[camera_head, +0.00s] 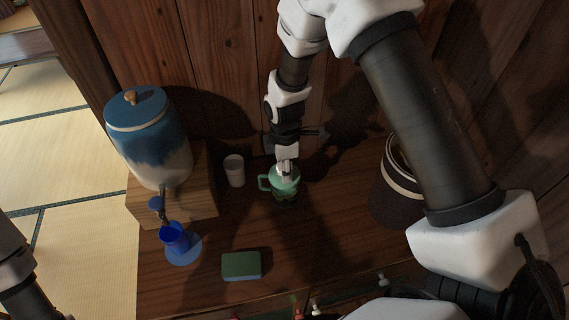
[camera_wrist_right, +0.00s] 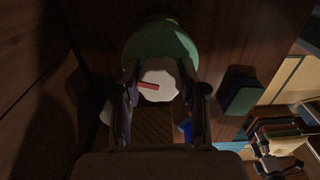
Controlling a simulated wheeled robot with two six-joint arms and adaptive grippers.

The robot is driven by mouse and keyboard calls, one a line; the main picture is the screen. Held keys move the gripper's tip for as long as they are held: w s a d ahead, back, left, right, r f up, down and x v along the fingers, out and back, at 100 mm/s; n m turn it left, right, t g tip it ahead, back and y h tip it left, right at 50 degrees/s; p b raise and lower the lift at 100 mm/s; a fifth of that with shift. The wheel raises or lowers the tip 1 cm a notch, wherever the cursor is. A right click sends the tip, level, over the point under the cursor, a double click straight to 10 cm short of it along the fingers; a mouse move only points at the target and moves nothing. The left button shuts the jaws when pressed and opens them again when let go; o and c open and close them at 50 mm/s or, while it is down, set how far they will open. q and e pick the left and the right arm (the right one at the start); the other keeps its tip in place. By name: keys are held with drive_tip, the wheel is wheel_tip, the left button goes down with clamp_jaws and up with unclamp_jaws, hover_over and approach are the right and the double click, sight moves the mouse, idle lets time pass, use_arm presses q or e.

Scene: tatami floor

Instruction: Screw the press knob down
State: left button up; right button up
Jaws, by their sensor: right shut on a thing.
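A green press (camera_head: 285,186) with a side handle stands upright on the wooden counter. My right gripper (camera_head: 285,168) comes down onto its top from above. In the right wrist view the press knob (camera_wrist_right: 158,78) is a pale round cap with a red mark, above the green lid (camera_wrist_right: 160,40). The fingers of my right gripper (camera_wrist_right: 162,100) are shut on the knob, one on each side. In the head view the gripper mostly hides the knob. A small, dim shape at the lower right of the wrist view looks like my left gripper (camera_wrist_right: 270,148); its jaws are unclear.
A white cup (camera_head: 234,171) stands just left of the press. A blue-and-white dispenser (camera_head: 150,140) sits on a wooden block (camera_head: 190,205), with a blue cup (camera_head: 174,238) below its tap. A green sponge (camera_head: 241,265) lies in front. A dark pot (camera_head: 395,190) is at right.

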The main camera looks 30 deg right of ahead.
drive_tip(key=shift+s+f, duration=0.2)
drive_tip(key=shift+f, duration=0.05)
